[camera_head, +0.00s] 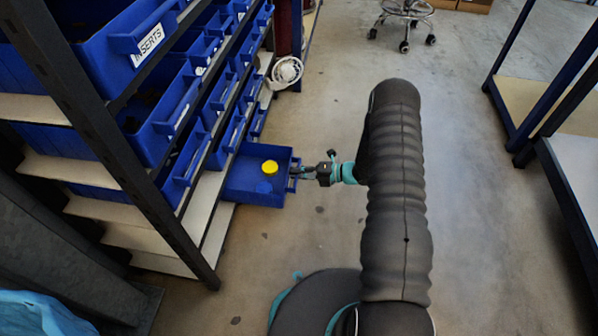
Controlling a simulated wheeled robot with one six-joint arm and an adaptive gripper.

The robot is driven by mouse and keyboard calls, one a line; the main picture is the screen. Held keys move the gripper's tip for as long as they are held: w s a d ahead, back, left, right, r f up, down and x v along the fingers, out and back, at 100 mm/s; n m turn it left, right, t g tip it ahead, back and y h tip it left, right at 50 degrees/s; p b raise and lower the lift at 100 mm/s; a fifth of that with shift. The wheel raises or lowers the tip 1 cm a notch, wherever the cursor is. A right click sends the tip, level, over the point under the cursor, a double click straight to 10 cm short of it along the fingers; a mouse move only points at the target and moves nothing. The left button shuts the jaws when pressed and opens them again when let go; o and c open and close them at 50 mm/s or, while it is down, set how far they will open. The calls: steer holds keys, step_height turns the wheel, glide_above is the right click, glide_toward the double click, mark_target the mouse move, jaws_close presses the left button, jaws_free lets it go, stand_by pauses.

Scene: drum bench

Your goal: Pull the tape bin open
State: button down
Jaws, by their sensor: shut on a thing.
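A blue bin (236,190) juts out from the lower part of the shelf rack on the left, out past the bins around it. A yellow round thing (270,167) and a blue round thing (264,187) show inside it. My gripper (297,172) is at the right-hand front edge of this bin, shut on its front handle. The bin's label cannot be read from here, so I cannot tell by text that it is the tape bin. The rear of the bin is hidden under the shelf above.
A rack (110,140) with several blue bins fills the left; one bin is labelled INSERTS (147,45). A white coiled thing (287,72) sits near the rack's far end. A bench (575,160) stands right. The floor (460,170) between is clear; a wheeled stool (405,15) is far back.

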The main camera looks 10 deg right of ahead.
steer(key=shift+s, duration=0.1)
steer(key=c, duration=1.2)
jaws_free()
steer(key=shift+d, duration=0.1)
steer(key=v, duration=1.1)
steer(key=shift+d, duration=0.35)
steer(key=shift+r, duration=0.1)
